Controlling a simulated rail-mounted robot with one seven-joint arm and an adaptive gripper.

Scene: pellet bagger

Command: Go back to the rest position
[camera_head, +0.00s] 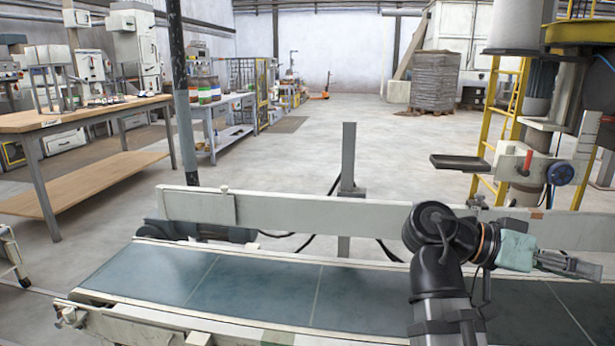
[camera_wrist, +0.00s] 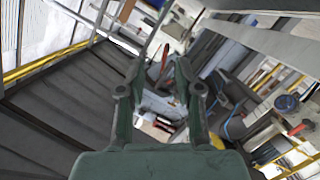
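My gripper (camera_head: 578,265) is at the right of the head view, pointing right above the conveyor belt (camera_head: 250,285). A pale green cover wraps my wrist just behind it. In the wrist view, the two dark green fingers of my gripper (camera_wrist: 160,75) stand apart with a gap between them. Nothing is held between them. The background shows through the gap. My black arm reaches up from the bottom of the head view and bends right at the elbow.
A pale side rail (camera_head: 330,215) runs along the conveyor's far side. Yellow ladder rails (camera_head: 490,120) and a machine with a red handle (camera_head: 528,160) and blue knob (camera_head: 560,173) stand at the right. A wooden workbench (camera_head: 85,115) is at the left.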

